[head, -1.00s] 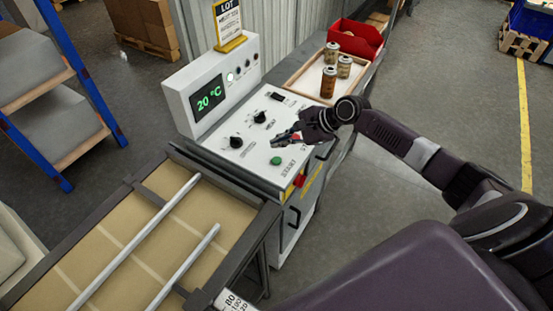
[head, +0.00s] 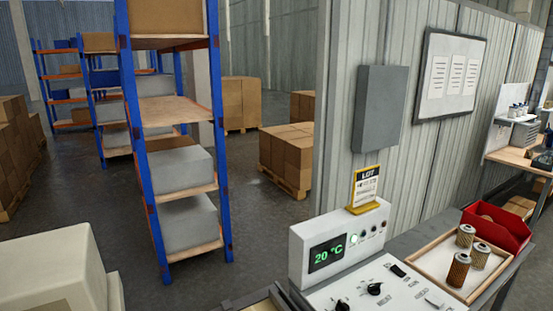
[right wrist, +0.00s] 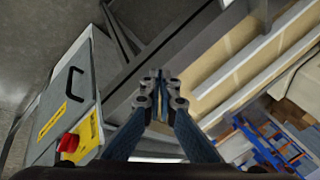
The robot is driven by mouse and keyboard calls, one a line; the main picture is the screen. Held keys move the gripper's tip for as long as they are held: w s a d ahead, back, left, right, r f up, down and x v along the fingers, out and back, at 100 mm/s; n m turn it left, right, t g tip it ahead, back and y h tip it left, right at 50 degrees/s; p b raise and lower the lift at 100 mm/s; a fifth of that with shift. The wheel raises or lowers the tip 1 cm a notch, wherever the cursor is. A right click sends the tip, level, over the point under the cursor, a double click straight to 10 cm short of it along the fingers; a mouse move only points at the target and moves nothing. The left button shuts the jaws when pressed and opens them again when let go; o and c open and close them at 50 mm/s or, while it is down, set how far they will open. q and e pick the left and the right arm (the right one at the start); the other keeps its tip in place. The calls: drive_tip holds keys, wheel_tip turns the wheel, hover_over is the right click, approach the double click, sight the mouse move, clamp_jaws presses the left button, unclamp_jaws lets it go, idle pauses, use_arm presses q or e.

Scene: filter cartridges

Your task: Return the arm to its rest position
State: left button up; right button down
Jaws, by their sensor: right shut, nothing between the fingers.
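My right gripper (right wrist: 160,88) shows in the right wrist view, shut and empty, with its fingertips together near the middle of the picture. It is clear of the control cabinet (right wrist: 48,120), which stands to its left with a red stop button (right wrist: 68,143) and a black handle. Neither arm shows in the head view, and my left gripper is in no view.
The head view shows the control panel (head: 340,243) reading 20 °C, a LOT sign (head: 366,186), a wooden tray (head: 432,262) with three filter cartridges and a red bin (head: 497,232). A blue shelf rack (head: 140,120) stands left. A tan-bedded conveyor (right wrist: 232,68) shows in the wrist view.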

drive_tip(key=s+d+r+n+h, duration=0.35)
drive_tip(key=s+d, duration=0.25)
drive_tip(key=s, duration=0.5)
wheel_tip(320, 180, down, 33)
drive_tip(key=s+n+g+b, duration=0.1)
drive_tip(key=g+b, duration=0.1)
drive_tip(key=b, duration=0.5)
drive_tip(key=s+d+f+b, duration=0.1)
drive_tip(key=s+f+b, duration=0.2)
drive_tip(key=s+f, duration=0.5)
drive_tip(key=s+d+f+b, duration=0.2)
drive_tip(key=s+f, duration=0.7)
drive_tip(key=f, duration=0.6)
drive_tip(key=shift+s+f+g+b, duration=0.2)
drive_tip(key=shift+g+b, duration=0.2)
drive_tip(key=shift+b, duration=0.4)
drive_tip(key=shift+d+h, duration=0.1)
drive_tip(key=shift+h, duration=0.15)
